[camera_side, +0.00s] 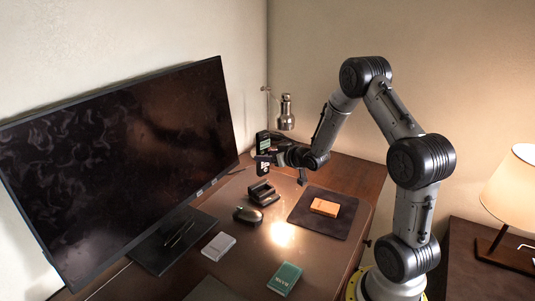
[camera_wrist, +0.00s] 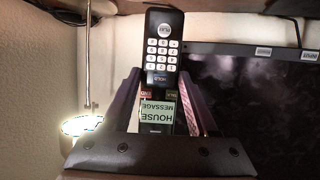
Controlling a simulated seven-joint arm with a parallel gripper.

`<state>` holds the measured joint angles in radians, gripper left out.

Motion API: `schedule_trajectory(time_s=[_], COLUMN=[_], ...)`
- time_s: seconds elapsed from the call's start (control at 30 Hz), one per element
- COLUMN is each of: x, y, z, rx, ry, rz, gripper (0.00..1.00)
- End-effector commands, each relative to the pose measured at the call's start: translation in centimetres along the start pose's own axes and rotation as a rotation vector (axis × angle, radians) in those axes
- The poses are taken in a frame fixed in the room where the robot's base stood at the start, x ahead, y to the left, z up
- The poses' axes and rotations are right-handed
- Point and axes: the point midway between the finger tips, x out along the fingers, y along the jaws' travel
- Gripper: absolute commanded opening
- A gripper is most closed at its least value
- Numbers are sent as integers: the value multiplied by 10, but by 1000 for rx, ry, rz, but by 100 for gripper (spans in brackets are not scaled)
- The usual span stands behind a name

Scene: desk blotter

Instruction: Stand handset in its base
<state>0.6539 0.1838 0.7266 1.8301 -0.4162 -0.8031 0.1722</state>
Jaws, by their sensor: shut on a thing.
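The handset is black with a pale keypad and a small green screen. In the side view the handset (camera_side: 263,144) is roughly upright in the air, screen above keypad. My gripper (camera_side: 274,157) is shut on it. In the wrist view the handset (camera_wrist: 162,52) stands between my gripper's fingers (camera_wrist: 162,103), with its lettering upside down and its keypad beyond the fingertips. The base (camera_side: 262,193) is a low black cradle on the desk, below the handset and apart from it. The base cannot be made out in the wrist view.
A large monitor (camera_side: 120,155) stands at the left. A mouse (camera_side: 247,215), a white box (camera_side: 218,246) and a green book (camera_side: 285,279) lie nearer the front. An orange box (camera_side: 325,207) rests on a dark mat (camera_side: 343,228). A metal lamp (camera_side: 286,113) is behind my gripper.

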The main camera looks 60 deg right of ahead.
Motion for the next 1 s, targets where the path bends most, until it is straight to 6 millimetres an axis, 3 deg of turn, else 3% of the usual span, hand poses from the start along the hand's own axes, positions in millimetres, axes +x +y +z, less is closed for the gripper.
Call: schedule_trajectory(time_s=[0.5, 1.0], x=[16, 18], y=[0, 0], z=[38, 43], rx=[0, 0], ry=[1, 2], rz=[0, 1], gripper=[0, 0])
